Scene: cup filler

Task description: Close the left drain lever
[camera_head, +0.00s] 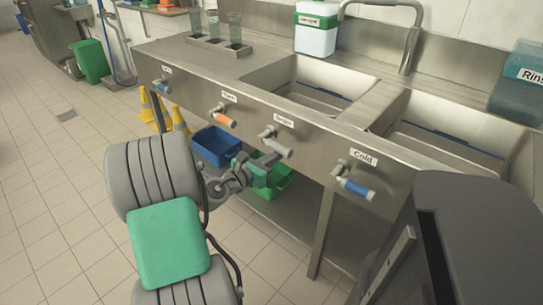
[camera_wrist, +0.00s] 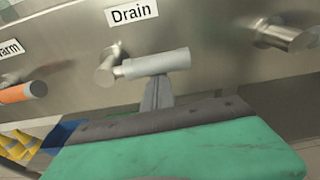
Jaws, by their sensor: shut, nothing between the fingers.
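The drain lever (camera_head: 277,145) has a grey handle on the steel sink front, under a "Drain" label (camera_head: 284,121). In the wrist view the lever (camera_wrist: 155,64) is close, with its handle pointing right, roughly level. The label (camera_wrist: 132,13) reads clearly above it. My gripper (camera_head: 274,157) is shut and empty, just below the handle in the head view. In the wrist view my gripper's fingertips (camera_wrist: 157,88) rise to the handle's underside. Whether they touch it I cannot tell.
An orange warm lever (camera_head: 223,118) is left of the drain lever, and a blue cold lever (camera_head: 354,187) is to its right. Another blue lever (camera_head: 162,87) is at far left. A blue bin (camera_head: 216,146) and a green bin (camera_head: 274,186) are below. Yellow cones (camera_head: 146,105) stand behind.

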